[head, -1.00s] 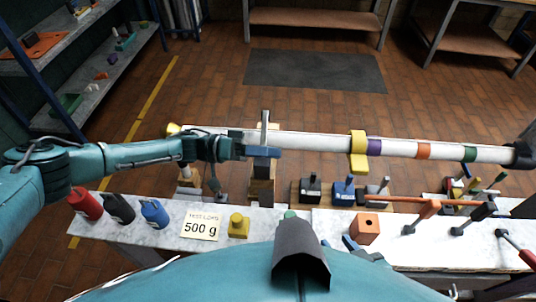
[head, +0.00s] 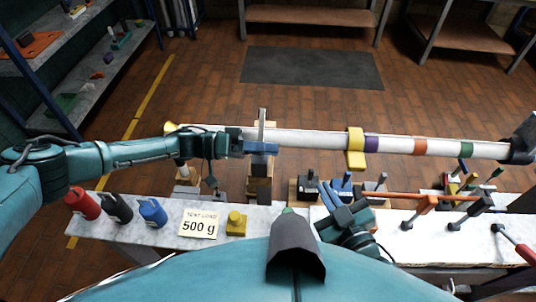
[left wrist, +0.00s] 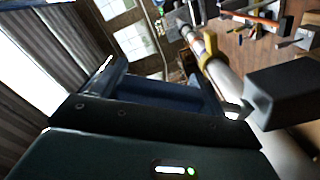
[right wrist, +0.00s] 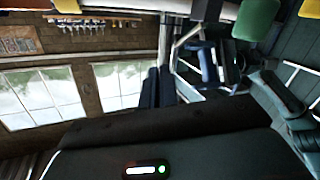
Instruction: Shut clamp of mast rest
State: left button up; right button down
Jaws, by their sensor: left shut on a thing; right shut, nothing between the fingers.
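The white mast (head: 300,138) lies across the head view with purple, orange and green bands and a yellow collar (head: 355,150). The rest's grey clamp arm (head: 262,125) stands upright at the mast. My left gripper (head: 250,146) is at this clamp and appears shut on it; its fingertips partly hide the contact. In the left wrist view the mast (left wrist: 222,78) passes beside the fingers, not between them. My right gripper (head: 330,196) is shut and empty over the bench, apart from the mast.
Red (head: 82,203), black and blue cylinders stand on the bench's left, near a 500 g card (head: 200,222) and a yellow weight (head: 236,222). Small blocks stand behind my right gripper. Tools with orange and red handles (head: 425,203) occupy the right side.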

jog(key=w+a+r+n+g+y, duration=0.2)
jog(key=w+a+r+n+y, duration=0.4)
jog(key=n, duration=0.5)
jog(key=w+a+r+n+g+y, duration=0.1)
jog(key=w+r+n+g+y, duration=0.15)
jog(key=n+y, duration=0.6)
jog(key=s+d+f+n+g+h, duration=0.25)
jog(key=f+n+g+h, duration=0.4)
jog(key=n+g, duration=1)
jog(key=s+a+f+n+t, duration=0.1)
jog(key=s+a+f+n, duration=0.1)
jog(key=a, duration=0.7)
jog(key=shift+w+d+r+y, duration=0.1)
jog(key=shift+w+r+y, duration=0.05)
jog(key=shift+w+r, duration=0.55)
jog(key=shift+w+d+r+y, duration=0.15)
jog(key=shift+w+r, duration=0.25)
jog(key=shift+w, duration=0.45)
